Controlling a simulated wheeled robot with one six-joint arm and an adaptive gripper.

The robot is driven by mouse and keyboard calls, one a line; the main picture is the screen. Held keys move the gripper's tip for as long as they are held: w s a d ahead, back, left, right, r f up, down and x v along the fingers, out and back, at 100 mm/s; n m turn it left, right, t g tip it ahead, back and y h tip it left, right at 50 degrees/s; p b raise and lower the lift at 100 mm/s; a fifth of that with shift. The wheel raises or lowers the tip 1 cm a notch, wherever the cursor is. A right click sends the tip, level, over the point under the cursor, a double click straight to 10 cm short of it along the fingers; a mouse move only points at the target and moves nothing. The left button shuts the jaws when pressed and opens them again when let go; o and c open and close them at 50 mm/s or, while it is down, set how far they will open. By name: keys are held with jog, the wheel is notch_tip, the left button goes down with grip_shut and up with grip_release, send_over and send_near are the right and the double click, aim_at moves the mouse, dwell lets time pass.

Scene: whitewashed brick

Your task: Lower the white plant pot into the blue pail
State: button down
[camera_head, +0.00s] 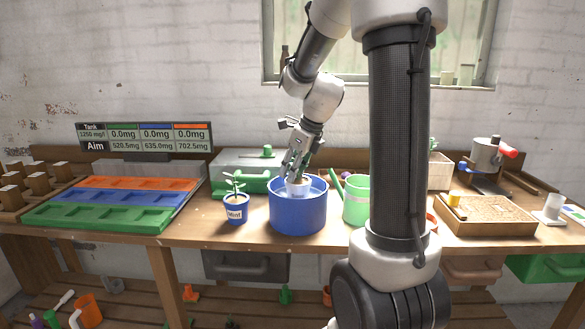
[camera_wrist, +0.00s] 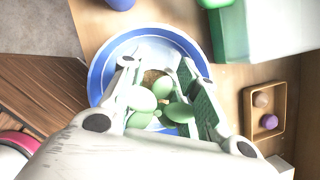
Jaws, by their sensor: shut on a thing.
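The blue pail (camera_head: 298,214) stands on the bench, and its rim also shows in the wrist view (camera_wrist: 103,75). The white plant pot (camera_head: 299,187) is upright between the fingers of my gripper (camera_head: 297,173), inside the pail's opening. In the wrist view my gripper (camera_wrist: 158,78) is shut on the pot from both sides. Brown soil and pale green leaves (camera_wrist: 142,98) show between the fingers and hide much of the pot. The pot's base is hidden behind the pail's front wall, so I cannot tell whether it touches the bottom.
A blue pot labelled Mint (camera_head: 236,212) stands just left of the pail. A green watering can (camera_head: 357,202) is close on its right. Coloured trays (camera_head: 115,200) lie left, and a cork-coloured tray (camera_head: 485,215) lies right.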

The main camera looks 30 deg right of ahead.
aim_at(307, 185)
jog(key=shift+f, duration=0.1)
dwell(0.5)
jog(key=c, duration=1)
grip_release()
jog(key=v, duration=1.2)
jog(key=s+a+f+n+h, duration=0.1)
jog(key=s+a+f+n, duration=0.1)
jog(key=s+n, duration=0.8)
jog(key=s+a+f+n+h, duration=0.1)
jog(key=s+a+n, duration=0.4)
jog(key=n, duration=1.5)
jog(key=s+f, duration=0.1)
jog(key=s, duration=0.4)
jog(key=shift+f, duration=0.4)
